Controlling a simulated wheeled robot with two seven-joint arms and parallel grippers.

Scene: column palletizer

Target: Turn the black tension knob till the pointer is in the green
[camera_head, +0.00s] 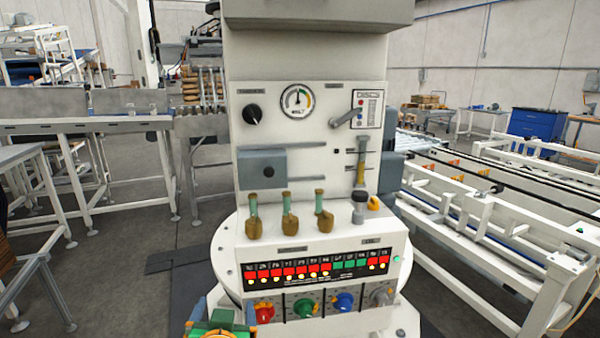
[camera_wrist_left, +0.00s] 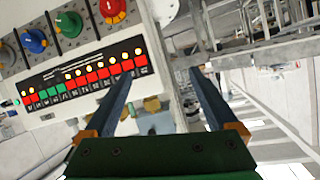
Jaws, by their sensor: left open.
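The black tension knob (camera_head: 252,114) sits at the upper left of the machine's white panel, with a pale mark on its face. The round gauge (camera_head: 297,100) is to its right. Its dark pointer stands about upright; coloured bands, green and orange among them, show on the dial's right side. It is too small to tell whether the pointer lies in the green. My left gripper (camera_head: 222,316) is at the bottom of the head view, well below the knob. In the left wrist view its fingers (camera_wrist_left: 160,76) are apart and empty. My right gripper is out of view.
A lever (camera_head: 347,118) is right of the gauge. Three green-necked handles (camera_head: 287,222) stand on the ledge below. Under them are a lit indicator strip (camera_head: 318,268) and coloured knobs (camera_head: 304,308) near my left gripper. A conveyor frame (camera_head: 470,215) stands at right.

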